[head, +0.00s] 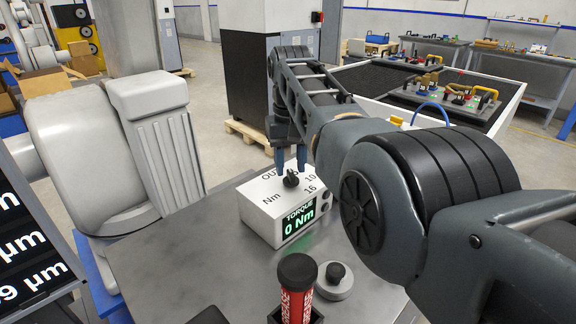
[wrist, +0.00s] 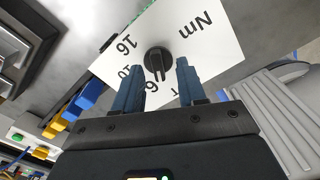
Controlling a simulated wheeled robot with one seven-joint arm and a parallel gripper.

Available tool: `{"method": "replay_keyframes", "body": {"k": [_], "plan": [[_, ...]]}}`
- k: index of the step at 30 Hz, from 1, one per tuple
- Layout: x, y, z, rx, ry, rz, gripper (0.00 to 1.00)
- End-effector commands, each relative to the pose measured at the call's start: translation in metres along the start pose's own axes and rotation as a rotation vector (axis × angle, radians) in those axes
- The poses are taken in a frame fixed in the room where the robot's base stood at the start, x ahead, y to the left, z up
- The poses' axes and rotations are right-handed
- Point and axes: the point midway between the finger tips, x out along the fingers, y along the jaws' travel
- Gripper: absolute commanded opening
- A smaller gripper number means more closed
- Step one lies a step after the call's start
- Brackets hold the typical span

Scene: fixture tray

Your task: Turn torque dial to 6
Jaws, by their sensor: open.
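The torque box (head: 262,213) is white and stands on the grey table, with a green display (head: 298,218) reading "TORQUE 0 Nm". Its black dial (head: 291,180) sits on the top face, among the printed marks 10, 16 and Nm. My gripper (head: 290,164) is open, pointing down just above the dial. In the wrist view the dial (wrist: 158,61) shows in the gap between the two blue fingertips (wrist: 161,68). A mark that looks like an upside-down 6 is partly hidden near the left finger. I cannot tell which mark the dial points at.
A red cylinder (head: 296,277) stands upright in a dark holder at the table's front, beside a round grey piece with a black knob (head: 335,278). A dark screen (head: 30,250) is at left. The table left of the box is clear.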

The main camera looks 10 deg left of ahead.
Motion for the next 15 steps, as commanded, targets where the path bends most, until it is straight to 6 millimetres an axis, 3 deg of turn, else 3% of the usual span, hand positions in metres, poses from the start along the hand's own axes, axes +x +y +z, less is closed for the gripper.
{"method": "replay_keyframes", "body": {"k": [6,15], "plan": [[0.016,0.0,0.0,0.0,0.0,0.0,0.4],[0.018,0.0,0.0,-0.001,0.001,0.0,0.38]]}}
